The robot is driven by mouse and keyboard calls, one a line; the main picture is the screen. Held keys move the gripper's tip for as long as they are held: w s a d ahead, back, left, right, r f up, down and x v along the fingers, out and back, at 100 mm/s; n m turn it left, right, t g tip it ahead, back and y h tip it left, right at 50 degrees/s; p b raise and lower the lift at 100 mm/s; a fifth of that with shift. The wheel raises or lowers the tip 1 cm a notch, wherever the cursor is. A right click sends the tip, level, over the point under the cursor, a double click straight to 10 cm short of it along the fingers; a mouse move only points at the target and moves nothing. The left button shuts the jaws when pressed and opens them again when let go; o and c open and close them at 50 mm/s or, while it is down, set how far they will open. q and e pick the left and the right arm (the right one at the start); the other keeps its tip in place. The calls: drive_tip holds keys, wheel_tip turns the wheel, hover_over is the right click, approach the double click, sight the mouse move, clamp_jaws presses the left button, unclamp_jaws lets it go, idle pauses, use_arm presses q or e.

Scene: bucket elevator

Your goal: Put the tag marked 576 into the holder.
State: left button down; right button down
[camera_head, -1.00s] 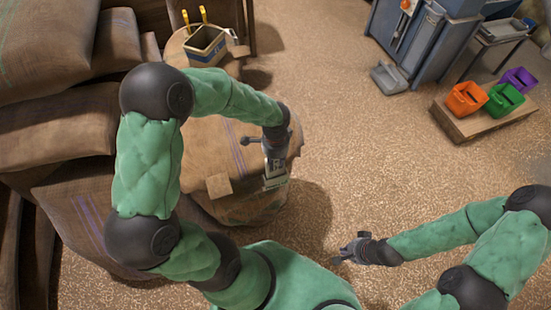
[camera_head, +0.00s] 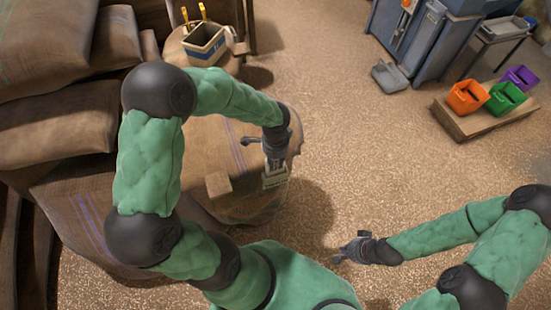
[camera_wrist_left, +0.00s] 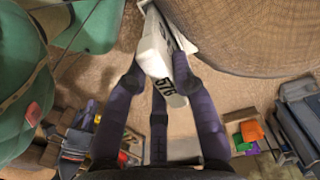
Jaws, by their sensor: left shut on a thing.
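The white tag (camera_wrist_left: 154,52), with the black number 576 on its edge, is between the fingers of my left gripper (camera_wrist_left: 160,78) in the left wrist view. That gripper is shut on it. The far end of the tag is at a pale, frame-like holder (camera_wrist_left: 185,42); I cannot tell how far it is inside. In the head view my left gripper (camera_head: 276,160) is just above the pale holder (camera_head: 275,182) on a sack, and the tag is hardly distinguishable. My right gripper (camera_head: 347,252) appears open and empty, over the floor.
A small tan block (camera_head: 218,184) lies on the same sack, left of the holder. Stacked sacks (camera_head: 60,120) fill the left side. A box with yellow handles (camera_head: 205,42) stands behind. Orange, green and purple bins (camera_head: 505,98) sit on a low platform at right. The middle floor is clear.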

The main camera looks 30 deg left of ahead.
use_arm(q)
drive_tip(key=shift+f, duration=0.3)
drive_tip(key=c, duration=1)
unclamp_jaws()
drive_tip(key=shift+o, duration=0.2)
drive_tip(key=shift+r, duration=0.15)
wheel_tip(320, 180, up, 12)
